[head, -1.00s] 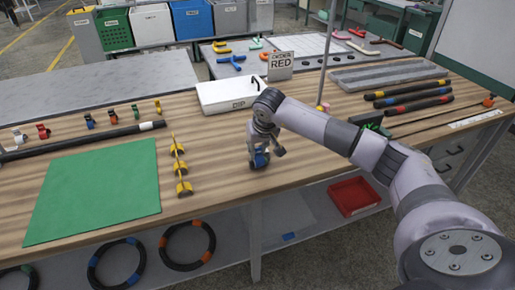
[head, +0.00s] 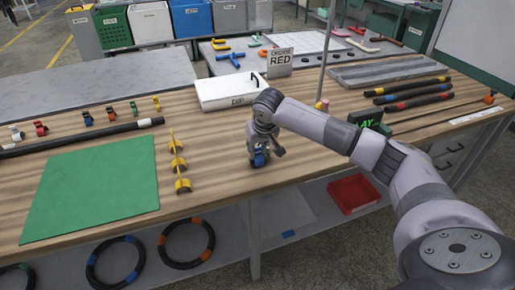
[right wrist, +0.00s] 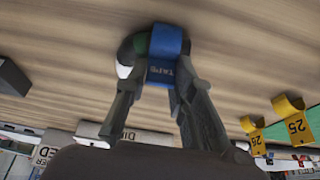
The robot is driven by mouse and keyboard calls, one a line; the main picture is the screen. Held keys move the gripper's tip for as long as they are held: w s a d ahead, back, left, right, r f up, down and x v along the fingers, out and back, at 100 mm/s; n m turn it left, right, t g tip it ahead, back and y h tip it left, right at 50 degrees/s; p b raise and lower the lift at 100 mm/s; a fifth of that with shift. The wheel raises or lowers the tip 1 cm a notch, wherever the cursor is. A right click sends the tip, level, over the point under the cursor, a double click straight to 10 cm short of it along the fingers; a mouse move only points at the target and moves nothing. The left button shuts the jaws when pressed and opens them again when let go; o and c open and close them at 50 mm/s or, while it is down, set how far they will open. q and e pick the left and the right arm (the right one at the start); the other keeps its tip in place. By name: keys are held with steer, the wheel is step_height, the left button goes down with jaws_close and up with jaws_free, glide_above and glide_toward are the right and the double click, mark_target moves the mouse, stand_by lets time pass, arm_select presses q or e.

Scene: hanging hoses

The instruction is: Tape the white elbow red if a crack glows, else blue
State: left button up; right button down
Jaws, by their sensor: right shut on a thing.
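My right gripper (head: 261,152) is low over the wooden bench, fingers pointing down. It is shut on a blue tape piece (right wrist: 165,62) lettered "TAPE" in the right wrist view; the tape also shows as a blue patch in the head view (head: 260,158). Directly behind the tape in the wrist view is a rounded white and dark green thing (right wrist: 125,55), partly hidden. I cannot tell whether it is the white elbow or whether the tape is around it. No glowing crack shows. My left gripper is out of view.
A white box (head: 230,91) and a sign reading "RED" (head: 279,62) stand behind the gripper. Yellow numbered holders (head: 180,165) and a green mat (head: 90,185) lie left. A dark display with green letters (head: 368,121) and banded hoses (head: 412,95) are right.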

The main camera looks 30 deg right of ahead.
steer(key=shift+s+a+f+b, duration=0.15)
steer(key=shift+s+f+b, duration=0.25)
steer(key=shift+f, duration=0.3)
stand_by(0.5)
steer(key=c, duration=1.3)
jaws_free()
steer(key=shift+w+f, duration=0.1)
steer(key=shift+w, duration=0.05)
